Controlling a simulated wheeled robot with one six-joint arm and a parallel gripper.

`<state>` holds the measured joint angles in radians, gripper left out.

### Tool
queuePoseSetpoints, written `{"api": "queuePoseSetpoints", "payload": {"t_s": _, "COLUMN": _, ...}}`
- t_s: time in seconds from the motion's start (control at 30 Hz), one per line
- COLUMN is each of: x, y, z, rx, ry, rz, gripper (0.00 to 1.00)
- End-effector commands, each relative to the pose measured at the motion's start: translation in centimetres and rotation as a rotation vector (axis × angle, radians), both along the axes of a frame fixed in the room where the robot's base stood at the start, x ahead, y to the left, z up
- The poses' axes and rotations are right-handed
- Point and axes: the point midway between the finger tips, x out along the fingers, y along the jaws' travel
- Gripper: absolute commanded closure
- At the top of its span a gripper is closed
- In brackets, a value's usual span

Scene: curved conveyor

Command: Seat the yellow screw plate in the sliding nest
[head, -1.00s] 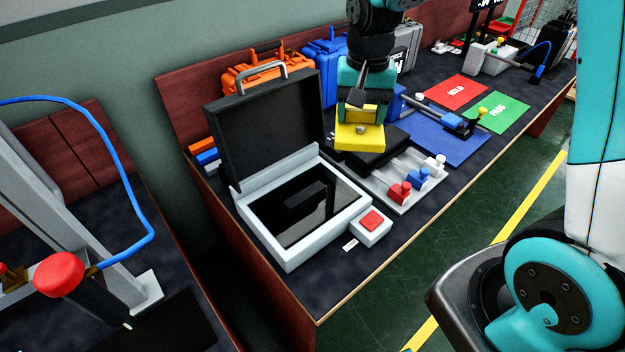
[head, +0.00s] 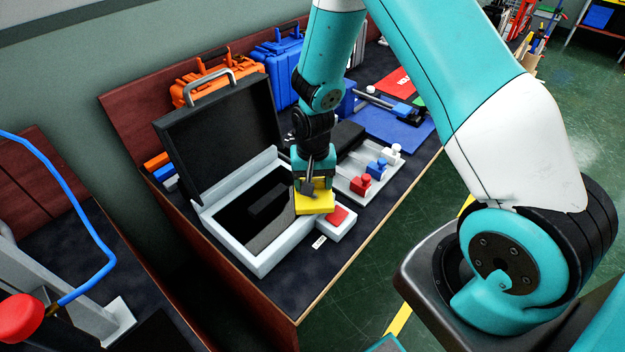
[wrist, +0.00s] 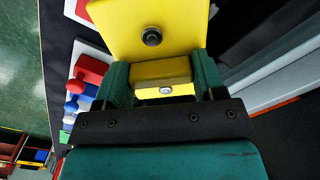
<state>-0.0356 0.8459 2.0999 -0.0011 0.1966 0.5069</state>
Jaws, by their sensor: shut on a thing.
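The yellow screw plate (head: 318,204) is held in my gripper (head: 313,184), over the right rim of the open grey case and just behind the red button. In the wrist view the plate (wrist: 185,22) shows a dark round screw, and my gripper (wrist: 162,78) is shut on the yellow block of the plate. A rail with a blue carriage (head: 402,109) lies on the blue mat at the back right, well away from the plate. It may be the sliding nest, but the detail is too small to tell.
The open grey case (head: 262,262) has its black lid (head: 220,130) raised at the left. A red button (head: 338,216) stands at its right corner. A grey tray (head: 352,192) with red, blue and white knobbed pieces lies behind. Orange (head: 215,82) and blue (head: 277,65) cases line the back.

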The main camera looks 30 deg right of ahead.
Motion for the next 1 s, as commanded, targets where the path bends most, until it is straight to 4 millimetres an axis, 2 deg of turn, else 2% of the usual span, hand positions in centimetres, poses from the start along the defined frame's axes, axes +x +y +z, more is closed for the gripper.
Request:
{"api": "queuePoseSetpoints", "payload": {"t_s": 0.4, "x": 0.0, "y": 0.0, "z": -0.7, "rx": 0.0, "ry": -0.002, "rz": 0.0, "gripper": 0.66}}
{"api": "queuePoseSetpoints", "payload": {"t_s": 0.43, "x": 0.0, "y": 0.0, "z": -0.6, "rx": 0.0, "ry": -0.002, "rz": 0.0, "gripper": 0.3}}
{"api": "queuePoseSetpoints", "payload": {"t_s": 0.5, "x": 0.0, "y": 0.0, "z": -0.6, "rx": 0.0, "ry": -0.001, "rz": 0.0, "gripper": 0.13}}
{"api": "queuePoseSetpoints", "payload": {"t_s": 0.53, "x": 0.0, "y": 0.0, "z": -0.6, "rx": 0.0, "ry": -0.001, "rz": 0.0, "gripper": 0.11}}
{"api": "queuePoseSetpoints", "payload": {"t_s": 0.8, "x": 0.0, "y": 0.0, "z": -0.4, "rx": 0.0, "ry": -0.001, "rz": 0.0, "gripper": 0.11}}
{"api": "queuePoseSetpoints", "payload": {"t_s": 0.9, "x": 0.1, "y": 0.0, "z": 0.3, "rx": 0.0, "ry": -0.003, "rz": 0.0, "gripper": 0.11}}
{"api": "queuePoseSetpoints", "payload": {"t_s": 1.0, "x": 0.2, "y": 0.0, "z": 1.8, "rx": 0.0, "ry": -0.007, "rz": 0.0, "gripper": 0.11}}
